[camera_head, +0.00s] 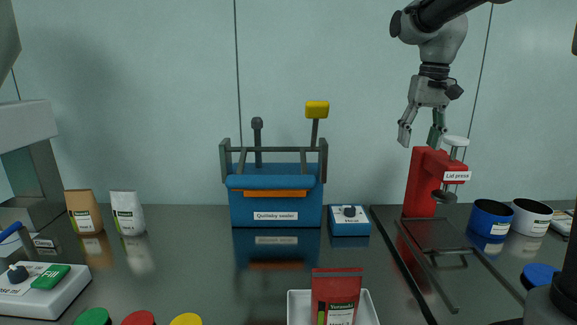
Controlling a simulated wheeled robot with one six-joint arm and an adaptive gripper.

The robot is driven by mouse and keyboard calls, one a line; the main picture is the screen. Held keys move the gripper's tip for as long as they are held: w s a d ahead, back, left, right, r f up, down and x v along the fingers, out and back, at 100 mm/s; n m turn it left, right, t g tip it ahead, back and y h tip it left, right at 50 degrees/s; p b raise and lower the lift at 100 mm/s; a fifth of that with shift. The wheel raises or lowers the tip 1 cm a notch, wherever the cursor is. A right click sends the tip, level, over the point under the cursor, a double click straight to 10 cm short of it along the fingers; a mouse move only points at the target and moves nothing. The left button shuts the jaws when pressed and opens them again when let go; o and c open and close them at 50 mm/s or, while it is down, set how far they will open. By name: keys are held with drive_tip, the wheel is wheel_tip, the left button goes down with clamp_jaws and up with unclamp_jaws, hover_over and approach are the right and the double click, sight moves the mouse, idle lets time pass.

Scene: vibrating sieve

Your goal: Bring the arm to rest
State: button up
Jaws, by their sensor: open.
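My gripper (421,137) hangs fingers-down at the upper right, open and empty. Its fingertips are near the top of the red lid press (424,176). From this view I cannot tell whether it is in front of, behind or over the press. My grey wrist and dark arm link come in from the top right corner.
A blue sealer (252,206) with a yellow-tipped lever stands mid-table. A red pouch (336,296) stands in a white tray (299,308) at the front. Blue (490,219) and white (530,217) containers stand right of the press. Two pouches stand at left. The middle-left counter is clear.

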drive_tip(key=s+d+f+t, duration=0.2)
drive_tip(key=s+f, duration=0.2)
drive_tip(key=s, duration=0.8)
drive_tip(key=s+d+f+t, duration=0.2)
drive_tip(key=s+f, duration=0.2)
drive_tip(key=s, duration=0.9)
drive_tip(key=shift+d+n+h, duration=0.3)
drive_tip(key=shift+d+n, duration=0.05)
drive_tip(key=shift+n, duration=0.05)
drive_tip(key=shift+s+r, duration=0.1)
